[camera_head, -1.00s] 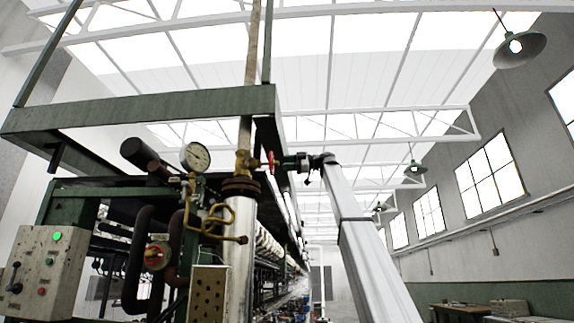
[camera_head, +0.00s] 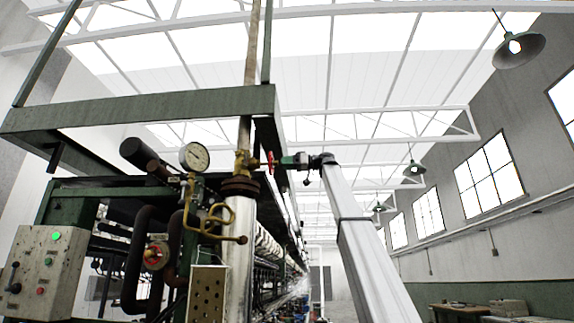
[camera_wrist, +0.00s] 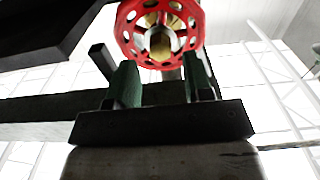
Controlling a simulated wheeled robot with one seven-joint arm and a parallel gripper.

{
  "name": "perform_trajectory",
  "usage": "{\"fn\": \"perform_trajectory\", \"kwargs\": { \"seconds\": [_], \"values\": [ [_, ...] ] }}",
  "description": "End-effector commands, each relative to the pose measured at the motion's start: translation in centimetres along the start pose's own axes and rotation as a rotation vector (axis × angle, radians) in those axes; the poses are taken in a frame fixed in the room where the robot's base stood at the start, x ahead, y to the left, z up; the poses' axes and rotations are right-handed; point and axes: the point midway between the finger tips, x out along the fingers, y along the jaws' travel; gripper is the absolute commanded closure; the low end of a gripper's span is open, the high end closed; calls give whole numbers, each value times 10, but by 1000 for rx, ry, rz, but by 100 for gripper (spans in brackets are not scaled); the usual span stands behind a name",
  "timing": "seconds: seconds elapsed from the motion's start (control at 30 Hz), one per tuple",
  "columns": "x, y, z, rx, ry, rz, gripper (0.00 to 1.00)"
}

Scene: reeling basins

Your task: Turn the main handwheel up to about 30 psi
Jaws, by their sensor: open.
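The red handwheel (camera_head: 271,164) shows edge-on beside a brass valve (camera_head: 243,163) on the upright pipe. In the wrist view the red handwheel (camera_wrist: 123,33) is seen face-on, with round holes in its rim and a brass hub. My gripper (camera_head: 284,162) is at the right of the wheel. In the wrist view my gripper (camera_wrist: 160,80) is open, its two green fingers apart and pointing at the wheel's lower part. Nothing is held between them; whether a finger touches the rim cannot be told. A round white pressure gauge (camera_head: 194,156) stands left of the valve; its reading is too small to tell.
A green steel beam (camera_head: 140,108) runs above the valve. A brass curled tube (camera_head: 217,222) and silver pipe (camera_head: 241,265) are below it. A control box (camera_head: 38,270) with a lit green lamp is at lower left. Right of my arm is open room.

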Motion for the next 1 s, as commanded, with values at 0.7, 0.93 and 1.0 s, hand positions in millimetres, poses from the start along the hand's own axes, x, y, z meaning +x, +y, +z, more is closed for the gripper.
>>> {"fn": "perform_trajectory", "kwargs": {
  "seconds": [0.7, 0.93, 1.0],
  "values": [
    [30, 0, 0, 32, 0, 0, 53],
    [30, 0, 0, 31, 0, 0, 89],
    [30, 0, 0, 31, 0, 0, 96]
  ]
}}
